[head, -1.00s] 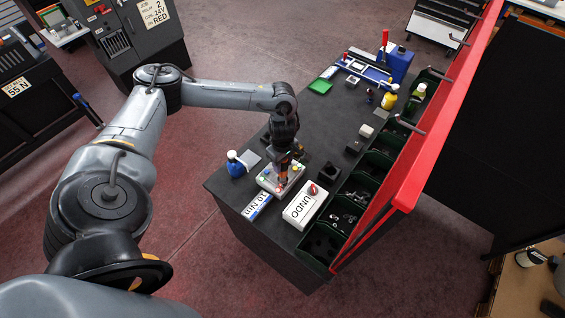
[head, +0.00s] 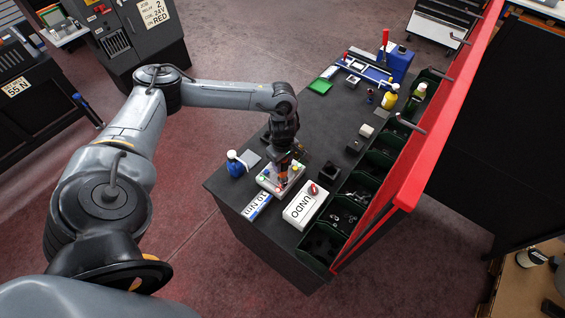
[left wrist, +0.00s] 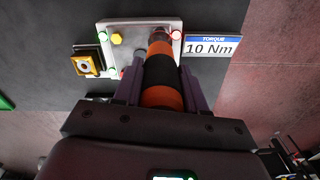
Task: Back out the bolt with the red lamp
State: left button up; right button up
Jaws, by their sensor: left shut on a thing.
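My left gripper (head: 284,168) is shut on an orange and black driver tool (left wrist: 161,85). The tool points down at a light grey plate (head: 268,183), which also shows in the left wrist view (left wrist: 140,25). Its dark tip (left wrist: 159,34) is at the plate's corner beside a red lamp (left wrist: 176,35); it hides the bolt there, and I cannot tell whether it is seated. Green lamps (left wrist: 103,36) mark other corners. A yellow bolt head (left wrist: 117,39) shows near one. My right gripper is out of view.
A white box marked UNDO (head: 303,207) with a red knob stands beside the plate. A 10 Nm torque sign (head: 257,206) lies at the table edge. A blue bottle (head: 236,166) is at the left. Green bins (head: 361,188) and a red rail (head: 432,135) line the right.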

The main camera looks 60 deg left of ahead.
pick_arm(q)
jog(key=shift+f+b, duration=0.5)
dwell(0.6)
jog(key=shift+a+f, duration=0.1)
jog(key=shift+f, duration=0.05)
dwell(0.9)
dwell(0.4)
jog(key=shift+r, duration=0.3)
dwell(0.6)
dwell(0.7)
jog(key=shift+r, duration=0.1)
dwell(0.4)
notch_tip(320, 180, up, 5)
jog(key=p, duration=0.3)
jog(key=shift+f, duration=0.2)
dwell(0.5)
